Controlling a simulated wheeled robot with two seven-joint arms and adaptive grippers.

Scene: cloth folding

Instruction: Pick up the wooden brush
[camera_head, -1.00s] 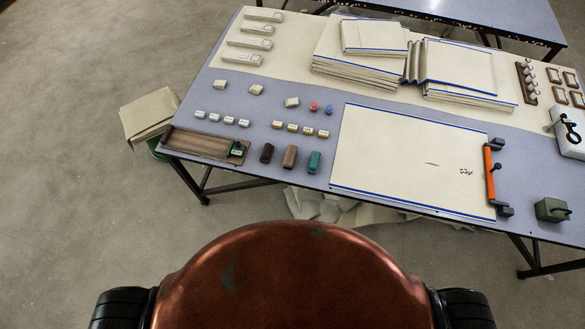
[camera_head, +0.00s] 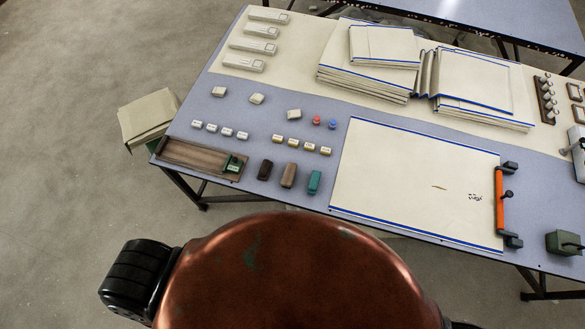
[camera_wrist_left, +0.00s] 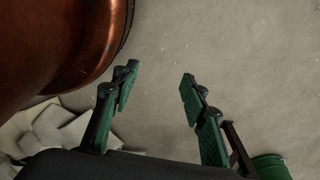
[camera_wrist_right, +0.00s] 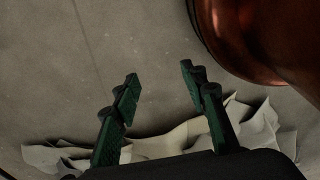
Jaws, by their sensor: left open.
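Three small oblong blocks lie side by side near the table's front edge in the head view. One is dark brown (camera_head: 265,170), one is teal (camera_head: 314,182), and the middle one is brown and looks like the wooden brush (camera_head: 289,175); its bristles cannot be made out. My left gripper (camera_wrist_left: 158,75) is open and empty over bare floor in the left wrist view. My right gripper (camera_wrist_right: 160,72) is open and empty in the right wrist view, with floor and pale cloth beyond. Neither gripper shows in the head view, and both are away from the brush.
A wooden tray (camera_head: 185,156) with a green item (camera_head: 234,164) lies left of the blocks. A large cream cloth (camera_head: 400,180) lies to their right, beside an orange-handled bar (camera_head: 500,199). Small labelled pieces sit behind. Scraps (camera_wrist_right: 190,140) lie on the floor.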

